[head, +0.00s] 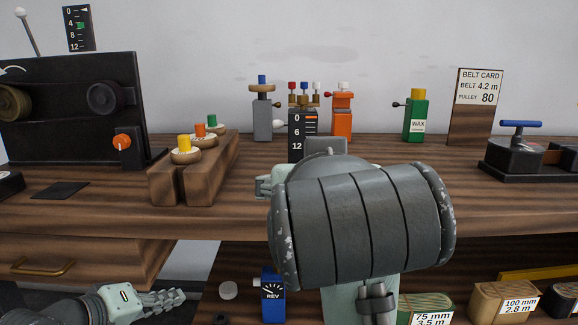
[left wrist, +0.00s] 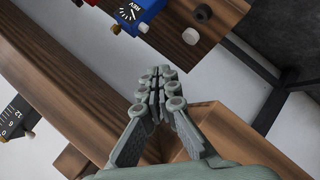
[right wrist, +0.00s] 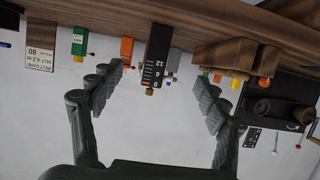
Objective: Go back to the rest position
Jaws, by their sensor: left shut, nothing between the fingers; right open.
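My left gripper (head: 178,298) is at the lower left of the head view, in front of the bench and below its top. In the left wrist view its fingertips (left wrist: 160,88) meet, with nothing between them. My right gripper (right wrist: 158,88) shows in the right wrist view with its fingers spread wide and empty. The upside-down bench shows beyond them, with a black scale block between the fingers in the picture. In the head view my right arm's large grey link fills the centre and hides most of that gripper.

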